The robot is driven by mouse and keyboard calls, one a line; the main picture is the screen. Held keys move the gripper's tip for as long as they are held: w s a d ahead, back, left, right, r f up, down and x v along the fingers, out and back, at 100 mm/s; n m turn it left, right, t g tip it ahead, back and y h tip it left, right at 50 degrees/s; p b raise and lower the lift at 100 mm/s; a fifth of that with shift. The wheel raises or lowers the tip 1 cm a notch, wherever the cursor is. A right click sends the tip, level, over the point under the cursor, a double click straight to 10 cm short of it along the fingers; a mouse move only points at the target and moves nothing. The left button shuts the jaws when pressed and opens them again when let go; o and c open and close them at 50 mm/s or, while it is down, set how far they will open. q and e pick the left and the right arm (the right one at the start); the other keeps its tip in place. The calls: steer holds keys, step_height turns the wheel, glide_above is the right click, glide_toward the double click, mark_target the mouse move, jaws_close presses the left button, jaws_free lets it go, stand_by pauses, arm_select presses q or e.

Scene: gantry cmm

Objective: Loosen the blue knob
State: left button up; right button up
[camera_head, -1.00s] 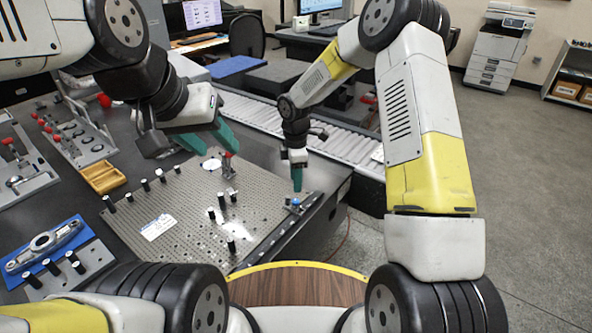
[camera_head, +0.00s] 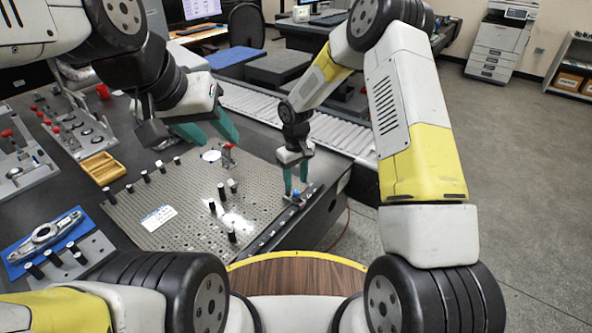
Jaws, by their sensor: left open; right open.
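The small blue knob (camera_head: 295,193) sits on a bracket at the right edge of the perforated metal plate (camera_head: 180,225). My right gripper (camera_head: 295,186) points down over the knob with its teal fingers apart, one on each side of it. Whether the fingers touch the knob is too small to tell. My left gripper (camera_head: 211,139) is open and empty above the far part of the plate, its teal fingers spread, well away from the knob.
Several black posts, one being the post (camera_head: 232,236), stand on the plate. A red-topped clamp (camera_head: 228,157) stands near its far edge. A yellow tray (camera_head: 103,168) and a blue mat (camera_head: 22,262) with a metal part lie at left. A roller conveyor (camera_head: 300,127) runs behind.

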mark_target(296, 191)
steer(key=shift+f, duration=1.8)
jaws_close()
steer(key=shift+n, duration=1.5)
jaws_free()
